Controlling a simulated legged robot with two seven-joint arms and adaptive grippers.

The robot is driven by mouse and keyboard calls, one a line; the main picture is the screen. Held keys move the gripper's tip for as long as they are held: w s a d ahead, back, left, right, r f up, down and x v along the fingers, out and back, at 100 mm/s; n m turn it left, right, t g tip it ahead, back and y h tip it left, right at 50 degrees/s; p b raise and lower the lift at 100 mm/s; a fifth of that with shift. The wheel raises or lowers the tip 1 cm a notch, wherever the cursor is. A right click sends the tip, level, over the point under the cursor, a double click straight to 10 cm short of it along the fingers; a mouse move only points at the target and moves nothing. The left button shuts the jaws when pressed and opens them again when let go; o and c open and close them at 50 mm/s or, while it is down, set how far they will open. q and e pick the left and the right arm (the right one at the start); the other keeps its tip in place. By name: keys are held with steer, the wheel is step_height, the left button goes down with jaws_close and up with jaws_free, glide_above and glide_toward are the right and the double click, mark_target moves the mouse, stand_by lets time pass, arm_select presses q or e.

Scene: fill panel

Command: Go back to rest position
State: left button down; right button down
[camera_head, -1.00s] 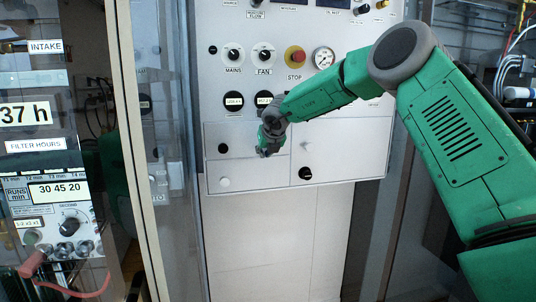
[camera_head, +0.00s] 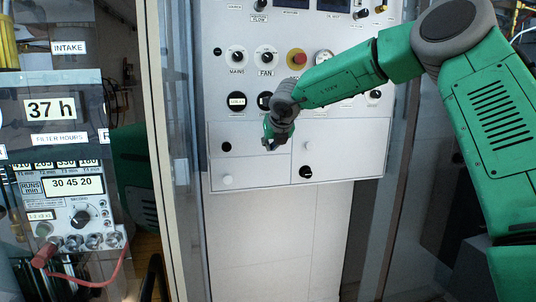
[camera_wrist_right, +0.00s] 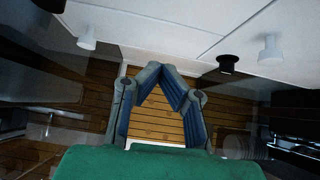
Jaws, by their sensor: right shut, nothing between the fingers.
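My right gripper (camera_head: 272,143) is at the end of the green arm that comes in from the right, in front of the lower part of the white fill panel (camera_head: 350,150). In the right wrist view the right gripper (camera_wrist_right: 160,70) has its fingertips together with nothing between them, over a wooden floor. White knobs (camera_wrist_right: 271,48) and a black knob (camera_wrist_right: 228,63) stick out of the panel there, apart from the fingers. My left gripper does not show.
The panel carries the MAINS knob (camera_head: 237,57), the FAN knob (camera_head: 267,57), a red stop button (camera_head: 297,58) and a gauge partly behind my arm. At left stands an instrument rack (camera_head: 70,200) with a red cable. Below the panel is a plain white surface (camera_head: 280,240).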

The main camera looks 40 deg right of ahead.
steer(key=s+a+f+n+g, duration=0.1)
steer(key=s+a+f+n, duration=0.3)
steer(key=f+n, duration=0.5)
steer(key=s+a+f+n+h, duration=0.1)
steer(key=s+a+f+n, duration=0.45)
steer(key=f, duration=0.55)
steer(key=s+a+f+n+g, duration=0.1)
steer(key=s+a+f+n, duration=0.3)
steer(key=f+n, duration=0.55)
steer(key=s+a+f+n+g+y, duration=0.1)
steer(key=s+a+f+n, duration=0.3)
steer(key=s, duration=0.6)
steer(key=s+a+f+n+g+y, duration=0.2)
steer(key=s+a+f+n, duration=0.3)
steer(key=s+n, duration=0.3)
steer(key=s+a+f+n+g+y, duration=0.2)
steer(key=s+a+f+n, duration=0.3)
steer(key=s, duration=0.7)
step_height(320, 180, down, 2)
steer(key=shift+s+f+n, duration=0.1)
steer(key=shift+s+n, duration=0.15)
steer(key=shift+n, duration=0.35)
steer(key=shift+w, duration=0.15)
